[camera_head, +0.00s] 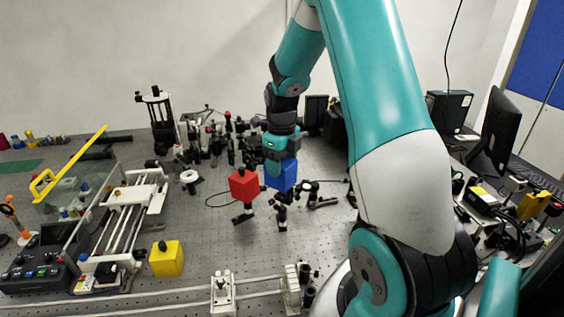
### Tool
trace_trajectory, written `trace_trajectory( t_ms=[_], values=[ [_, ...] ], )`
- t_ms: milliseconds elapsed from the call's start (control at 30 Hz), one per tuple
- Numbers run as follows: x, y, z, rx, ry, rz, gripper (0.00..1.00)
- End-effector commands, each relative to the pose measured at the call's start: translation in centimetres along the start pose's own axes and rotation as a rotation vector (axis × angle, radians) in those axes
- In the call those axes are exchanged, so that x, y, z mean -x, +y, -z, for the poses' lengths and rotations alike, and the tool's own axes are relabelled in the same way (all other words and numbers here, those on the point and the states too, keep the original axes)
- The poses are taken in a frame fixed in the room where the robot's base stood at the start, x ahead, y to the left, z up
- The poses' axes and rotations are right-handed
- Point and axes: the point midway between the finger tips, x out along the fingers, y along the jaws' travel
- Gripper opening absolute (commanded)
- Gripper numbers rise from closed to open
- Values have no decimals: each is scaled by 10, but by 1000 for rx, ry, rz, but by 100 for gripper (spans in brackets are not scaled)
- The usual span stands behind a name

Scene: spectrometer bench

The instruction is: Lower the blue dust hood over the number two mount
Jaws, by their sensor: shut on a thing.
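The blue dust hood (281,177) is a small blue box near the middle of the head view. My gripper (279,158) points down and is shut on its top; the fingers are mostly hidden by my wrist and the hood. The hood is roughly upright. A black post mount (282,218) shows directly below it in the picture; I cannot tell whether the hood sits around its top or hangs above it. No number is legible on the mounts.
A red hood (243,185) sits on a black mount (242,214) just left of the blue one. A yellow hood (167,259) is at the front left. Optics crowd the back; a rail with clamps (223,292) runs along the front. The perforated bench (210,225) is bare in between.

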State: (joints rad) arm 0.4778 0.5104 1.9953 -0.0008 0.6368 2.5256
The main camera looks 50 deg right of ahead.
Motion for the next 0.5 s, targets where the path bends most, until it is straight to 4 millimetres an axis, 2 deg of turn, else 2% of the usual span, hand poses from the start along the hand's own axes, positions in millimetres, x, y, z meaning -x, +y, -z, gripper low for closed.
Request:
trace_trajectory(
  t_ms=[500],
  values=[
    [-12,0,0,0,0,0,43]
  ],
)
